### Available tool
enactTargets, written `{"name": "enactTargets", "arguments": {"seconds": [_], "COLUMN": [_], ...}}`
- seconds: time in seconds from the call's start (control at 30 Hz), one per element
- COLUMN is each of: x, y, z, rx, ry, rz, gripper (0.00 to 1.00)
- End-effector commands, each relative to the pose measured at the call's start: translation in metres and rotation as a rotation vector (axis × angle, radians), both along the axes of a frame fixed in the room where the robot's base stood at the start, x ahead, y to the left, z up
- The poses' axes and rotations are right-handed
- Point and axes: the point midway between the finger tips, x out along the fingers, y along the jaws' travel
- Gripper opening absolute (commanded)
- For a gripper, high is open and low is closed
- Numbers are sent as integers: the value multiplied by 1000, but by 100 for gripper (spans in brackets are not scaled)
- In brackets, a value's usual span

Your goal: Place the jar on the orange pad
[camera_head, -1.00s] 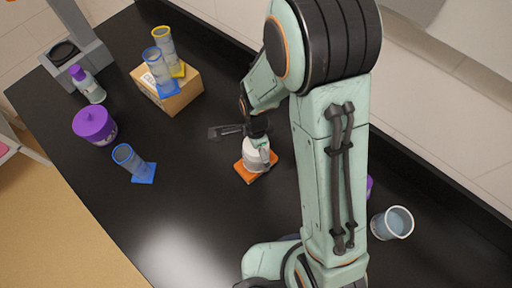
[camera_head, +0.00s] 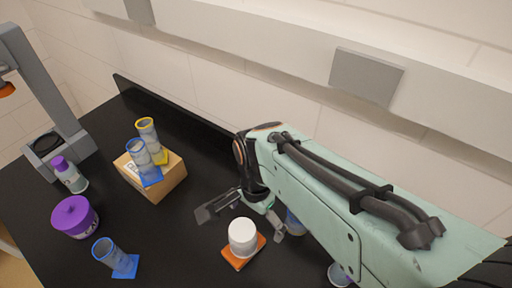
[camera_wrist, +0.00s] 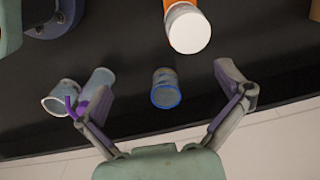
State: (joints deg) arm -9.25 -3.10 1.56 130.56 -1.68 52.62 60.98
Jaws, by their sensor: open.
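The white jar (camera_head: 243,238) stands upright on the orange pad (camera_head: 236,262), with the pad showing around its base. My gripper (camera_head: 265,215) is behind and to the right of the jar, apart from it, and one finger shows clearly there. In the wrist view, my gripper (camera_wrist: 168,92) is open with its fingers spread wide and nothing held between them. The jar's white round end (camera_wrist: 189,31) shows beyond the fingers at the top of that view, with orange around it.
A blue-rimmed cup (camera_wrist: 166,90) shows between the fingers, and clear cups (camera_wrist: 62,98) lie left. A cardboard box (camera_head: 160,182) carries two tubes. A purple jar (camera_head: 75,216), a bottle (camera_head: 70,175) and a blue tube (camera_head: 112,257) stand left. A dark flat thing (camera_head: 215,207) lies near my gripper.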

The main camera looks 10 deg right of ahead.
Motion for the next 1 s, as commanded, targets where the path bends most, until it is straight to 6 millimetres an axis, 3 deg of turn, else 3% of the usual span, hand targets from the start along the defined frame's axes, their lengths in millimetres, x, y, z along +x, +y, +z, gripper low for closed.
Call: {"name": "enactTargets", "arguments": {"seconds": [0.1,0.2,0.4,0.83,0.93,1.0], "x": [-42,-75,-112,-115,-118,-108], "y": [-19,-28,-35,-35,-35,-38], "z": [19,26,27,26,27,43], "rx": [20,35,52,54,59,42], "ry": [-13,-22,-33,-33,-16,-31], "rz": [330,603,921,954,893,788], "gripper": [100,100,100,100,100,100]}}
